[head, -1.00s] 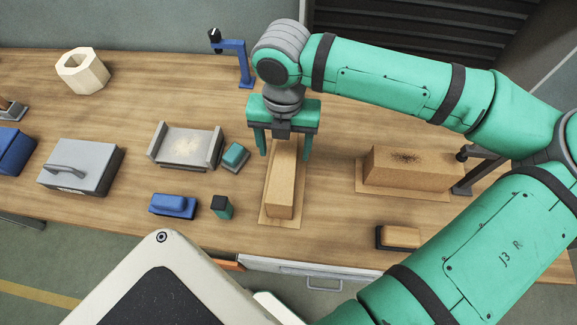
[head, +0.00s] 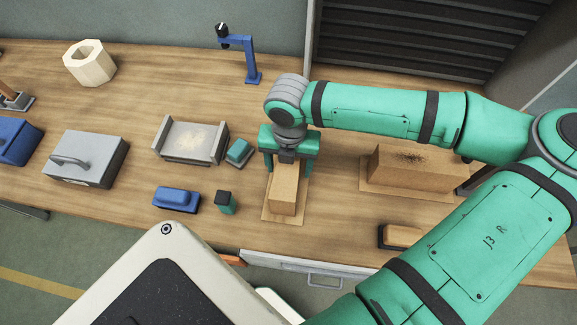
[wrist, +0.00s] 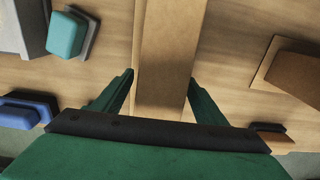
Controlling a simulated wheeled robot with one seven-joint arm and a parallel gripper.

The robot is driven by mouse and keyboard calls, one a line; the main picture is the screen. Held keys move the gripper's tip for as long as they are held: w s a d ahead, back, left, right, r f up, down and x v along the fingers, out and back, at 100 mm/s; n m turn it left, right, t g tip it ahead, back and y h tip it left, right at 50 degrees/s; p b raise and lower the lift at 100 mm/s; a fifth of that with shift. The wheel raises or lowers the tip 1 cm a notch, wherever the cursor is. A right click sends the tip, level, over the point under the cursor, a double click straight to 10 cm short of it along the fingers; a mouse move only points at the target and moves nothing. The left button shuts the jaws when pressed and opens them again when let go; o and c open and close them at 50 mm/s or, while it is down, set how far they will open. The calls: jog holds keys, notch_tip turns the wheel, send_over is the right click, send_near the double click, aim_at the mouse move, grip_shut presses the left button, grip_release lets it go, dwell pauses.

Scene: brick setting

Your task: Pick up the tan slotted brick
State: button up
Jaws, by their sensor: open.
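A long tan brick (head: 283,195) lies on a thin tan board (head: 296,218) in the middle of the table, its long side running toward me. No slot can be made out on it. My gripper (head: 288,170) is over its far part, pointing down, with one finger on each side. In the wrist view the brick (wrist: 165,55) runs between the two open fingers of my gripper (wrist: 160,78), with a visible gap at the left one. My gripper hides the brick's far end in the head view.
A larger tan brick (head: 415,172) with a dark speckled top is at right, partly behind my arm. A teal-topped block (head: 239,152), grey tray (head: 190,142), blue block (head: 176,198) and dark green block (head: 226,202) stand left. A small tan-topped block (head: 402,236) is front right.

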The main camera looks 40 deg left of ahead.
aim_at(276, 169)
grip_shut()
jog(key=shift+r, duration=0.1)
dwell(0.3)
jog(key=shift+a+r, duration=0.1)
jog(key=shift+r, duration=0.1)
jog(key=r, duration=0.3)
jog(key=shift+s, duration=0.2)
jog(key=s+r, duration=0.3)
jog(key=r, duration=0.1)
jog(key=shift+s+a+r, duration=0.15)
jog(key=shift+s+r, duration=0.05)
jog(key=shift+s, duration=0.15)
jog(key=s+r, duration=0.5)
jog(key=s, duration=0.4)
jog(key=shift+s+a, duration=0.3)
jog(key=shift+s, duration=0.05)
